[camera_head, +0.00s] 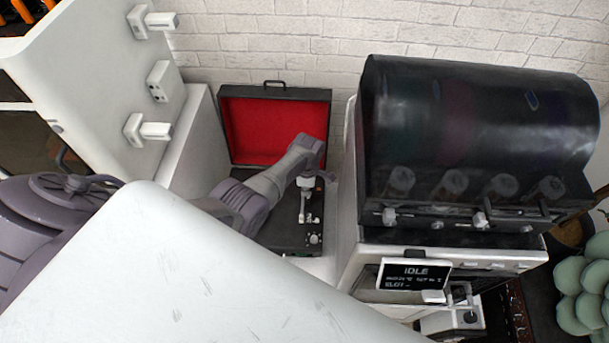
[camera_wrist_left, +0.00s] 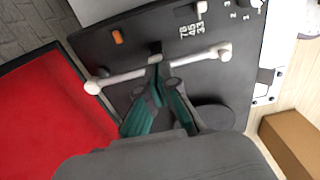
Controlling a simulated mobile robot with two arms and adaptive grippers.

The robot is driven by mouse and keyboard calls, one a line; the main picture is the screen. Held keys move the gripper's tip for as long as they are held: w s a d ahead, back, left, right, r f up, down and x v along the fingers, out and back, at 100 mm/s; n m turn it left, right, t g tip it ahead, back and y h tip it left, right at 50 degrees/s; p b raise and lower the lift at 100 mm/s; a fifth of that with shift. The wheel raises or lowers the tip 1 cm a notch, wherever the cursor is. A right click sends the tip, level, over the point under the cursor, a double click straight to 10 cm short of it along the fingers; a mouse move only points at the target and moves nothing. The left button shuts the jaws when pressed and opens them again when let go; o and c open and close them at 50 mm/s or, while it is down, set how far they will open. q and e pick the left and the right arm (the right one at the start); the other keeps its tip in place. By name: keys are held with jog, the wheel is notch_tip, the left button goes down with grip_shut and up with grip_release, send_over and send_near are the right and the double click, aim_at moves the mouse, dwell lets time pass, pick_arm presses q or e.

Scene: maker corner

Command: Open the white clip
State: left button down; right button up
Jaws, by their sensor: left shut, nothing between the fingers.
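A black case with a red-lined lid (camera_head: 272,130) stands open at the centre of the head view. Its dark deck also shows in the left wrist view (camera_wrist_left: 215,85). A white bar (camera_wrist_left: 122,78) with rounded ends lies across this deck. I cannot tell for sure which small white part is the clip. My left gripper (camera_head: 304,190) is over the deck. In the left wrist view, its green-lined fingers (camera_wrist_left: 157,72) are shut and empty at the middle of the bar, hiding part of it. I cannot tell whether they touch it. My right gripper is not in view.
A white panel with several white fittings (camera_head: 155,131) is at the left. A brick wall (camera_head: 265,40) is behind.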

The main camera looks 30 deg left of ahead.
pick_arm(q)
jog(key=shift+w+d+r, duration=0.35)
jog(key=shift+d, duration=0.15)
jog(key=shift+w+d+r+p, duration=0.1)
jog(key=shift+r+p, duration=0.6)
jog(key=shift+p, duration=0.2)
notch_tip(320, 180, up, 12)
jog(key=shift+d, duration=0.15)
